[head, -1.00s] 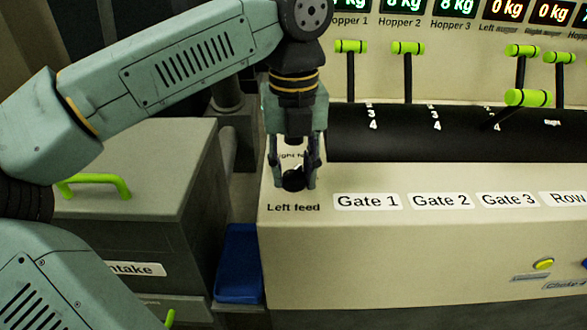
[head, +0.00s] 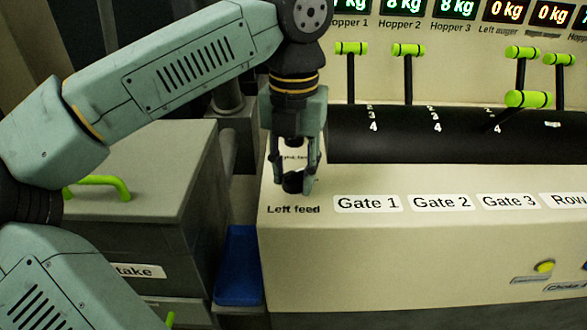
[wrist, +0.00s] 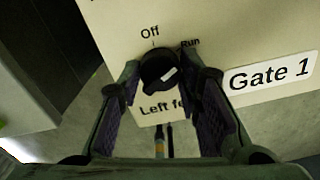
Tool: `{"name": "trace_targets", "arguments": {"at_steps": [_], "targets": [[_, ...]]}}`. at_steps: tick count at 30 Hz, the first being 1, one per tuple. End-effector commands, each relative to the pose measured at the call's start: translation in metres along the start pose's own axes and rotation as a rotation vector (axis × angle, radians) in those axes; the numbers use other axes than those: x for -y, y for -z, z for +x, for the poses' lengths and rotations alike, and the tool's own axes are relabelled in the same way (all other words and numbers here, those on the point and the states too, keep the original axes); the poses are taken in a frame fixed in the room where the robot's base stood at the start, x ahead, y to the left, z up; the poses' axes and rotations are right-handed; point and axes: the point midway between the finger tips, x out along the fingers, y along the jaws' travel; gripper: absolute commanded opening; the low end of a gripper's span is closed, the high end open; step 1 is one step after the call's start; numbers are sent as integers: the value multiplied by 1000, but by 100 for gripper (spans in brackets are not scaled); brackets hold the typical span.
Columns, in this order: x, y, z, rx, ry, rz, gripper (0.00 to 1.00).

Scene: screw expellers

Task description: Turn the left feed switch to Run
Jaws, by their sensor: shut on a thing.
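The left feed switch is a dark round knob (head: 293,183) above the "Left feed" label, at the left end of the cream panel. In the wrist view the knob (wrist: 158,68) sits between my fingertips, with "Off" above it and "Run" at its upper right. A short white mark on the knob slants towards the upper right; I cannot tell exactly where it points. My gripper (head: 296,180) points down and is shut on the knob, with a finger on each side. It also shows in the wrist view (wrist: 160,85). The fingers partly hide the knob in the head view.
Gate 1 (head: 367,202), Gate 2 and Gate 3 labels run along the panel to the right. Green-handled levers (head: 351,48) stand behind, above a black cylinder (head: 400,140). A grey cabinet (head: 150,180) with a green handle and a blue bin (head: 238,265) are at left.

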Motion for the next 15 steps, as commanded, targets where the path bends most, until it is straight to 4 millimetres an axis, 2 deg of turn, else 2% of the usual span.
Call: {"name": "trace_targets", "arguments": {"at_steps": [7, 8, 15], "targets": [[1, -1, -1, 4, 2, 1, 4], [1, -1, -1, 4, 2, 1, 33], [0, 0, 0, 2, 1, 0, 49]]}}
